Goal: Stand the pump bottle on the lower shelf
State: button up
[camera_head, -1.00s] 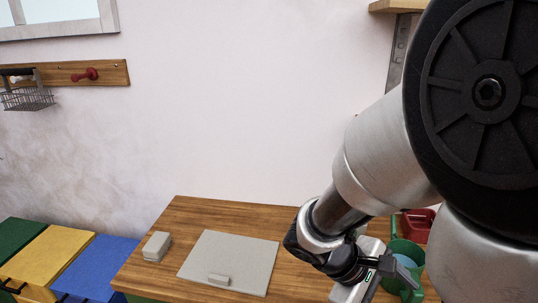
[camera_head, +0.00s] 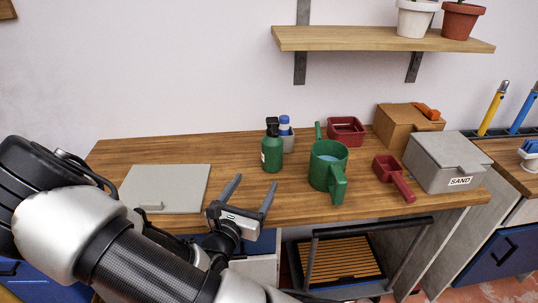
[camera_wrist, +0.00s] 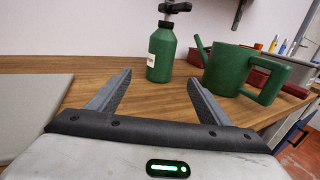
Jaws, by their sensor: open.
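The green pump bottle (camera_head: 271,153) with a black pump head stands upright on the wooden worktop. A bracket continues above this shelf; no upper shelf shows.
A green watering can (camera_head: 327,168) stands right of the bottle. A blue-capped container (camera_head: 286,132) is close behind it. A red tray (camera_head: 346,130), red scoop (camera_head: 392,176), brown box (camera_head: 405,124) and grey SAND box (camera_head: 443,163) are further right. A grey board (camera_head: 165,188) lies left.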

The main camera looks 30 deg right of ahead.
aim_at(272, 154)
jog(key=b+x, duration=0.2)
jog(key=x, duration=1.2)
jog(key=shift+w+d, duration=0.15)
jog(key=shift+d, duration=0.2)
jog(key=c, duration=1.4)
jog(key=shift+r, duration=0.1)
jog(key=shift+c, duration=0.8)
